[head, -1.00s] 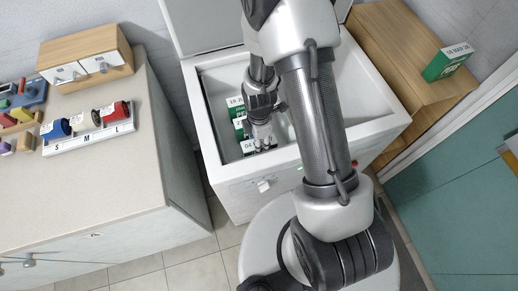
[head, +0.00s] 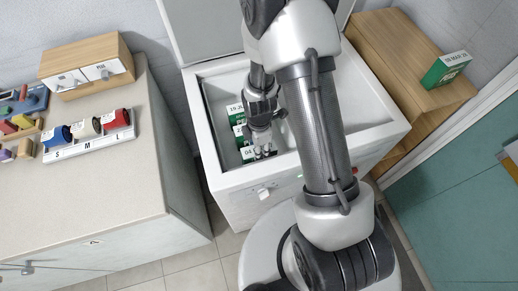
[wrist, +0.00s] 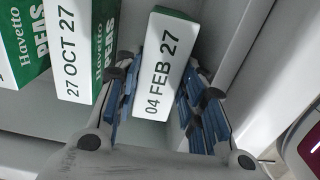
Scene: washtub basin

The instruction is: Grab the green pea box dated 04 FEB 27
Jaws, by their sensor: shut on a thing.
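The green and white pea box marked 04 FEB 27 (wrist: 166,70) stands between the blue-padded fingers of my gripper (wrist: 160,88) in the wrist view. The fingers are shut on its two sides, with its white dated face toward the camera. In the head view, my gripper (head: 263,152) is down inside the white basin (head: 208,135), at the near end of a row of boxes. The held box (head: 247,154) is partly hidden there by the fingers. A similar box marked 27 OCT 27 (wrist: 70,50) is just left of it in the wrist view.
Another Havetto peas box (wrist: 28,45) stands farther left in the wrist view. The basin wall is close on the right. In the head view, a separate green box (head: 445,70) sits on the wooden unit (head: 395,50) at right. A counter (head: 90,195) with spools is at left.

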